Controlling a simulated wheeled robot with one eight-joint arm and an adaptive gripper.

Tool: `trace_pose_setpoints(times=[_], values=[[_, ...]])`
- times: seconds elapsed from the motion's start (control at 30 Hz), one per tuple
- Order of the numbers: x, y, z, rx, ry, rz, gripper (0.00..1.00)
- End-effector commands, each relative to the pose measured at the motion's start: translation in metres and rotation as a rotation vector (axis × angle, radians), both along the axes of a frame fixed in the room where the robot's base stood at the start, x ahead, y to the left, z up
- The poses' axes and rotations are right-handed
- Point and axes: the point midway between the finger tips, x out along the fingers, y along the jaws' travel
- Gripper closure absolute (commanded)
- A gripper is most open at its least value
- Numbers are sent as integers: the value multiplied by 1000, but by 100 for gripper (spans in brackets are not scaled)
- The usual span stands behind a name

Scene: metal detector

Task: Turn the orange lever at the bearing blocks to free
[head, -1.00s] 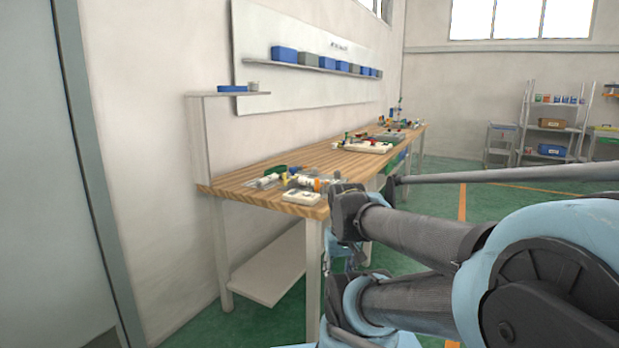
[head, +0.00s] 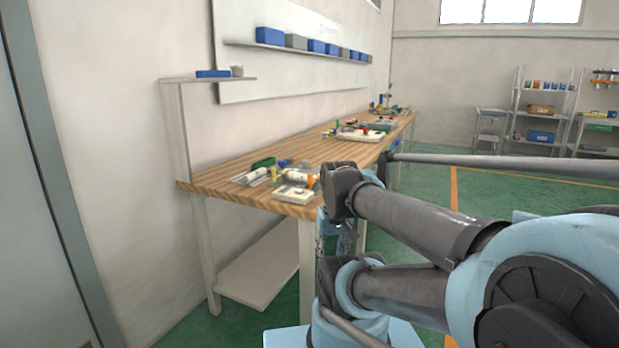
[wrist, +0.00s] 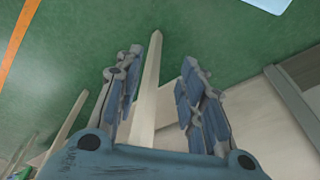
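My gripper (wrist: 158,95) is open and empty in the wrist view, its two fingers spread apart. It points down at the green floor, with a pale table leg (wrist: 149,85) showing between the fingers. In the head view my arm hides most of the gripper beside the bench's near end. Small devices stand on the near end of the wooden workbench (head: 225,190): a white box (head: 292,195), a white cylinder fitting (head: 250,177) and a small orange part (head: 310,181). I cannot tell whether the orange part is the lever, and I cannot make out the bearing blocks.
A white-topped unit (head: 361,134) with coloured parts stands farther along the bench. A wall shelf (head: 295,50) holds several blue and grey bins. A small raised shelf (head: 208,80) is at the bench's left end. Metal racks (head: 540,128) stand far right. Green floor is open right of the bench.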

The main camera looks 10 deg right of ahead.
Motion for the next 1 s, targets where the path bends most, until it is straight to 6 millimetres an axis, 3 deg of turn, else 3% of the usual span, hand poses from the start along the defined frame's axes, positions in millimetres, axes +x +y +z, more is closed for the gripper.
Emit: trace_pose_setpoints(times=[0.17,0.5,0.8,1.0], values=[[34,-2,50,-8,21,48,64],[123,-2,150,-25,74,169,64],[209,-2,220,-36,121,277,64],[269,-3,255,-40,152,349,64]])
